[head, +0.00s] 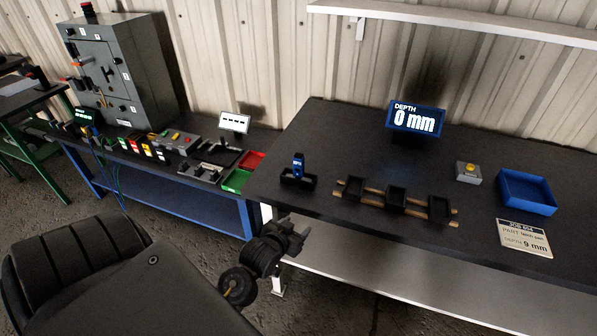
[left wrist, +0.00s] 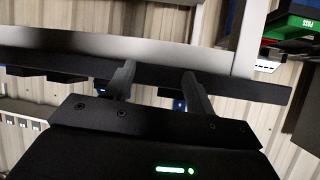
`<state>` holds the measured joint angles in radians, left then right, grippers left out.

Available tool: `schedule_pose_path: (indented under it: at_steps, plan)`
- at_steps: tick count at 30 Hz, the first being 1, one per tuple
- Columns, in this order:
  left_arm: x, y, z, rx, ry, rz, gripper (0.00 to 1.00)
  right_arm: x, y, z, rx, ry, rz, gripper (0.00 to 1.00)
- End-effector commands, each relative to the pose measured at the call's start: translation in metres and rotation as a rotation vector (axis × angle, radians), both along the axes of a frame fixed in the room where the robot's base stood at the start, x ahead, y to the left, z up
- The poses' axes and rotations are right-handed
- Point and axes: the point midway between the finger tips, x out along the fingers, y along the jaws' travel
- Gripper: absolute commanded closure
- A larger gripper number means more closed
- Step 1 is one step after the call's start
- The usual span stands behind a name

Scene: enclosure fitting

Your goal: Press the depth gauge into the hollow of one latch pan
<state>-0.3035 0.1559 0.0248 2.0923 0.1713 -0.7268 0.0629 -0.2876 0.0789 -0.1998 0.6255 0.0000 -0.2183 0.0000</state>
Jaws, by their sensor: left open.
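The depth gauge (head: 297,162) is a small blue device standing upright in a black holder (head: 290,181) at the left of the dark table. Three black latch pans, left (head: 354,189), middle (head: 396,198) and right (head: 439,209), sit in a row on wooden rails to its right. My left gripper (head: 300,236) is open and empty, in front of the table's front edge and apart from the gauge. Its two spread fingers show in the left wrist view (left wrist: 160,75) with nothing between them. My right gripper is out of view.
A display (head: 416,119) reads "DEPTH 0 mm". A yellow-button box (head: 468,173), a blue tray (head: 526,192) and a job card (head: 524,239) reading "9 mm" lie at the right. A second bench (head: 215,205) with red and green trays stands left. The dark table's edge (left wrist: 255,90) crosses the wrist view.

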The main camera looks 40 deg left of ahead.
Motion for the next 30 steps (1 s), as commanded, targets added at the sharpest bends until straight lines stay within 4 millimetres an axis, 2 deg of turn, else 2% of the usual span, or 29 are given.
schedule_pose_path:
  at_steps: [1,3,6,10,17,24,30]
  plan:
    - [0.011,0.011,0.028,0.007,-0.083,0.023,0.45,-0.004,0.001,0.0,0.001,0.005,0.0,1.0]
    - [0.025,0.028,0.058,0.018,-0.197,0.059,0.45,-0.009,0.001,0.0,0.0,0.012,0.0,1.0]
    - [0.04,0.048,0.09,0.037,-0.334,0.1,0.45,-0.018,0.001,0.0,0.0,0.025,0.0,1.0]
    - [0.05,0.065,0.116,0.057,-0.447,0.133,0.45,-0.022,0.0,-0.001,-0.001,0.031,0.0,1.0]
    - [0.056,0.073,0.126,0.064,-0.487,0.145,0.45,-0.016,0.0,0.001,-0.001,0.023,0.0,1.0]
    - [0.091,0.084,0.127,0.064,-0.485,0.144,0.45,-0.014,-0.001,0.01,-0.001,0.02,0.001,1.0]
    - [0.105,0.089,0.125,0.064,-0.483,0.144,0.45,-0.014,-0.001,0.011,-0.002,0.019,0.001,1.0]
